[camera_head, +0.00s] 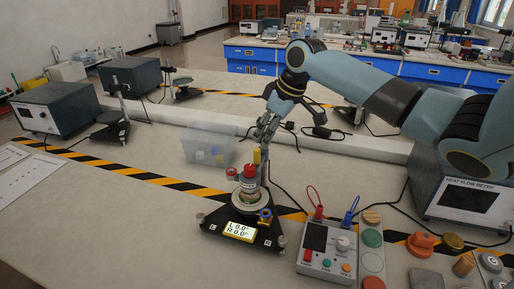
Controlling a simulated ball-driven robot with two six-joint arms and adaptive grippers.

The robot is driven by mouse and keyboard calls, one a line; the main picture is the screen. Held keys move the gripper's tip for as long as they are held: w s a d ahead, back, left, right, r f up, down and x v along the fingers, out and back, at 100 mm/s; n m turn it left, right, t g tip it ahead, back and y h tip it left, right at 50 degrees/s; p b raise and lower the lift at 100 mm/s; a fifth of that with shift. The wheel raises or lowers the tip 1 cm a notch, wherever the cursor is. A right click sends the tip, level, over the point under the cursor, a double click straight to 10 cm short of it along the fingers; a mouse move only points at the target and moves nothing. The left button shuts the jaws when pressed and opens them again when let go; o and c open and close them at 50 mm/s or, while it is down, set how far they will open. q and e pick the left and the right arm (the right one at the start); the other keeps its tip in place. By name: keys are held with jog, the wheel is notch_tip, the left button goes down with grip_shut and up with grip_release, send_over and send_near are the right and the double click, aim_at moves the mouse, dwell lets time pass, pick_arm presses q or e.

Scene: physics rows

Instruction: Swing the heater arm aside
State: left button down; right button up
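My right gripper (264,136) reaches down from the upper right, just above the instrument in the middle of the table. Its fingers are small and dark here, and their gap is unclear. The instrument has a black three-cornered base (218,222) with a lit display (240,231) and a round stage. A red-topped part (249,171) stands over the stage, with a yellow piece (257,156) beside it just under my fingertips. I cannot tell which part is the heater arm, or whether my fingers touch it. My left gripper is out of view.
A clear plastic box (208,145) stands behind-left of the instrument. A control box (327,250) with red and blue plugs stands front right, beside coloured discs (372,238). A heat flow meter (468,197) stands at right. Striped tape (172,184) crosses the table; the front left is mostly clear.

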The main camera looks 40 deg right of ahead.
aim_at(258, 150)
jog(key=x, duration=0.7)
jog(key=shift+f, duration=0.2)
grip_shut()
